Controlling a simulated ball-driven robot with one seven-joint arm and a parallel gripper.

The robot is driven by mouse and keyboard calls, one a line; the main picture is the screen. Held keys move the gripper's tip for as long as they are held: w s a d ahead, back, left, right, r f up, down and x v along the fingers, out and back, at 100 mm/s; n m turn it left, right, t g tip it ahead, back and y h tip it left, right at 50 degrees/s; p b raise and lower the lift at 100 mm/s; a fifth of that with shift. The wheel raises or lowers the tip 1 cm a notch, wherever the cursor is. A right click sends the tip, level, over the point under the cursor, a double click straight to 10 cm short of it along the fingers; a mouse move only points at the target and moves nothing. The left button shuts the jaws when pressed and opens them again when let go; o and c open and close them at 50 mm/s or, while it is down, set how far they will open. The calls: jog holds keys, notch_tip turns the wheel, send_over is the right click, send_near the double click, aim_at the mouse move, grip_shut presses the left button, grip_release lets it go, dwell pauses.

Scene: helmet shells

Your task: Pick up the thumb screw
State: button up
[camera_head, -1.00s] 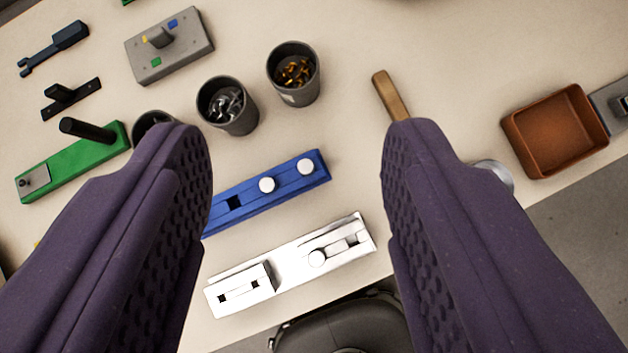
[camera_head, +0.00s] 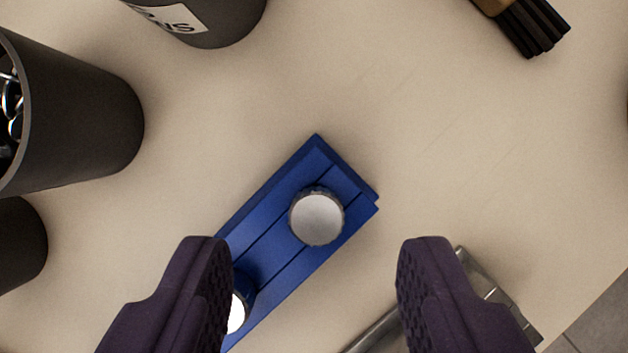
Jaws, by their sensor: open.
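A silver thumb screw (camera_head: 317,217) with a round head stands on the blue block (camera_head: 290,262), near the block's upper right end. A second silver thumb screw (camera_head: 236,312) sits lower left on the same block, partly hidden behind the left finger. My gripper (camera_head: 316,245) is open, with one purple finger on each side of the picture. The upper right screw appears between the fingertips, a little above their line, and neither finger appears to touch it. The lower left end of the block is out of view.
A dark cup (camera_head: 85,115) with metal parts stands at the left, with another dark cup (camera_head: 18,245) below it. A labelled cup (camera_head: 205,15) is at the top. A brush (camera_head: 525,22) lies top right. A metallic block (camera_head: 378,335) is partly behind the right finger.

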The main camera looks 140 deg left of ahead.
aim_at(318, 225)
jog(key=b+x, duration=0.1)
jog(key=x, duration=0.3)
jog(key=shift+s, duration=0.15)
jog(key=shift+a, duration=0.1)
jog(key=shift+s, duration=0.1)
grip_shut()
jog(key=shift+r, duration=0.1)
